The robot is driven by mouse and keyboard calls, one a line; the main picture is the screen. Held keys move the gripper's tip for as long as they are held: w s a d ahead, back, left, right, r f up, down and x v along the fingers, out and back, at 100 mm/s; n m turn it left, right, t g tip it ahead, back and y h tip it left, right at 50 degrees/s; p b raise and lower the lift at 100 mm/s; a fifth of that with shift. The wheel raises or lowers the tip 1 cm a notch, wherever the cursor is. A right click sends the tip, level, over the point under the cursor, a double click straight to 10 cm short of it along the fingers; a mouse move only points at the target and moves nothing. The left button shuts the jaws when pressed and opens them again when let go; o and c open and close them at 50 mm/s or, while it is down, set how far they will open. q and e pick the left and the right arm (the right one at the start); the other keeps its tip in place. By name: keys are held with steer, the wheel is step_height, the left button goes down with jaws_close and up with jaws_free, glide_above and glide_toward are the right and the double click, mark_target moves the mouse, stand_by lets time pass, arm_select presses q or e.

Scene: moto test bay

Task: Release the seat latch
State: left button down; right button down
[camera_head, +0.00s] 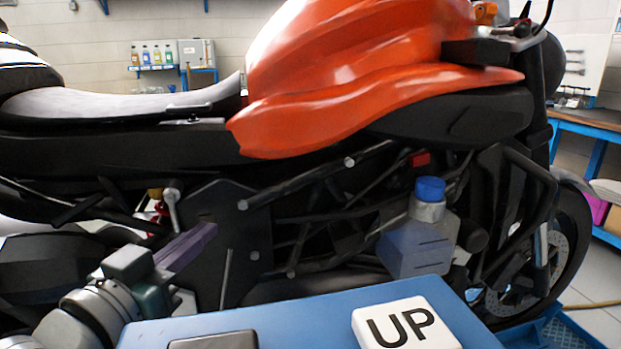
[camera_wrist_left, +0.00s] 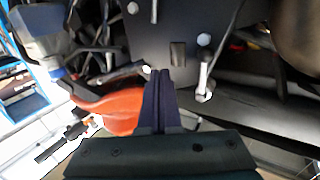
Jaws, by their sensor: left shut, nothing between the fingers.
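The motorcycle's seat (camera_head: 110,103) is grey and black, left of the orange tank. A small metal lever (camera_head: 172,208) hangs from the frame below the seat; it looks like the seat latch, though I cannot be sure. My left gripper (camera_head: 208,230) comes in from the lower left, its dark purple fingers together and empty, in front of the dark side plate (camera_head: 248,240). The fingertips are right of the lever and a little lower. In the left wrist view, the closed fingers (camera_wrist_left: 160,78) point at the plate, and the lever (camera_wrist_left: 204,72) stands to their right, apart. My right gripper is out of view.
A blue platform (camera_head: 290,318) with a white UP block (camera_head: 405,325) fills the lower front. A blue-capped bottle (camera_head: 420,235) is by the frame on the right. The orange tank (camera_head: 350,70) is above. Frame tubes crowd the area right of the plate.

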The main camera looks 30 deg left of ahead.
arm_select(q)
steer(key=s+d+p, duration=0.1)
steer(key=s+d, duration=0.2)
steer(key=s, duration=0.1)
steer(key=shift+d+p, duration=0.15)
steer(key=shift+p, duration=0.15)
stand_by(0.4)
